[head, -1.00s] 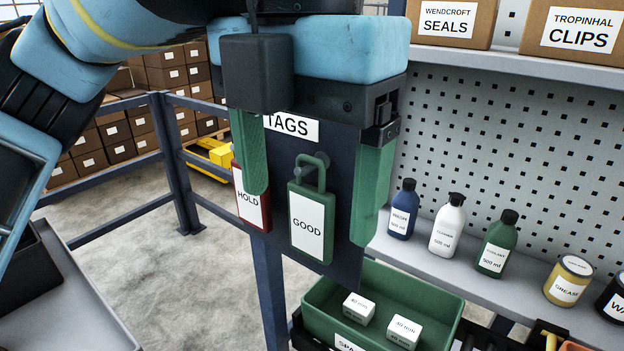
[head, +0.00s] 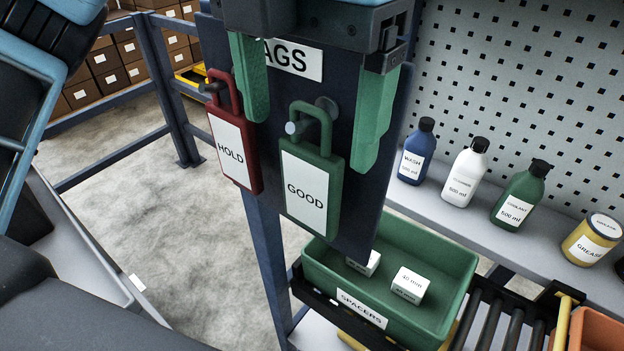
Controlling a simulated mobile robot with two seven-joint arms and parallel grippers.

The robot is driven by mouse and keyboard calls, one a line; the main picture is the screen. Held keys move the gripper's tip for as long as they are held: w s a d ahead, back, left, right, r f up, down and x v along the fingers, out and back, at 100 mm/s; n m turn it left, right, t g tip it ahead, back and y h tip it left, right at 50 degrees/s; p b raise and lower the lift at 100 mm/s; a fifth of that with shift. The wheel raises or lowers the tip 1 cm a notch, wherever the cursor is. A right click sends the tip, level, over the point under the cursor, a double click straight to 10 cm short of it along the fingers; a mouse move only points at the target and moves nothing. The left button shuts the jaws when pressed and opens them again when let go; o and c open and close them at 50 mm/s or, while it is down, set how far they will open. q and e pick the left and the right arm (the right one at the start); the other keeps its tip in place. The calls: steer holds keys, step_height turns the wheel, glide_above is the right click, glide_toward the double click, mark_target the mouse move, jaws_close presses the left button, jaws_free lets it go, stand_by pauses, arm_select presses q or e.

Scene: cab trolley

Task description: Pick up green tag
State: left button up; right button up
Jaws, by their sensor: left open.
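The green tag (head: 311,186), labelled GOOD, hangs by its loop from a peg on the dark TAGS board (head: 367,205). The red tag (head: 233,143), labelled HOLD, hangs from another peg to its left. My left gripper (head: 312,125) is open, with its two green fingers pointing down in front of the board. One finger is above and left of the green tag, near the red tag; the other is to its right. The fingers are apart from the green tag and nothing is between them but the tag's loop and the peg behind. My right gripper is out of view.
A green SPACERS bin (head: 440,268) with white boxes stands below the board. A blue post and railing (head: 170,90) stand at left, with open floor beyond.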

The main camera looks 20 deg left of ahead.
mark_target(306, 151)
arm_select(q)
step_height(306, 151, down, 5)
stand_by(0.4)
steer(key=c, duration=1.1)
steer(key=shift+o, duration=0.2)
